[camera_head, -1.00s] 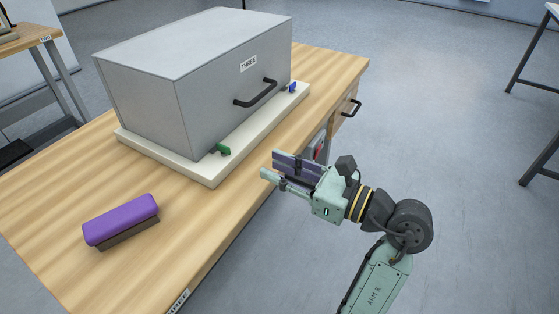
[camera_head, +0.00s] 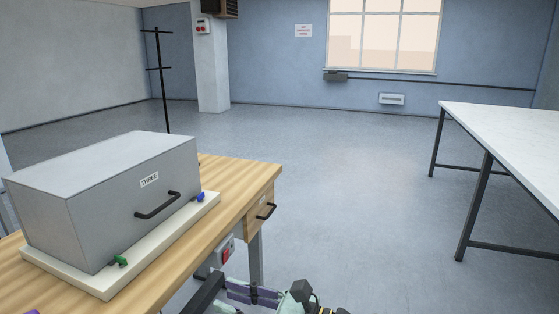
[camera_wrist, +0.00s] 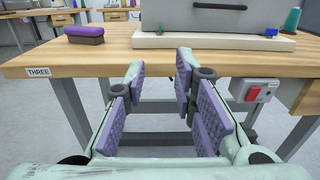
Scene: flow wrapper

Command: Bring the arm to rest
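My gripper (camera_wrist: 167,92) is in the lower middle of the wrist view, its two purple-padded fingers apart with nothing between them. It points at the front edge of the wooden table (camera_wrist: 120,62), clear of it. In the head view only the top of my gripper (camera_head: 255,292) shows at the bottom edge, to the right of the table (camera_head: 240,190); the rest of the arm is cut off below.
A grey box labelled THREE (camera_head: 110,190) with a black handle stands on a white base (camera_head: 95,285) on the table. A purple-topped brush (camera_wrist: 84,34) lies on the table. A red-buttoned switch box (camera_wrist: 253,94) is under the edge. A white table (camera_head: 510,125) stands right, with open floor between.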

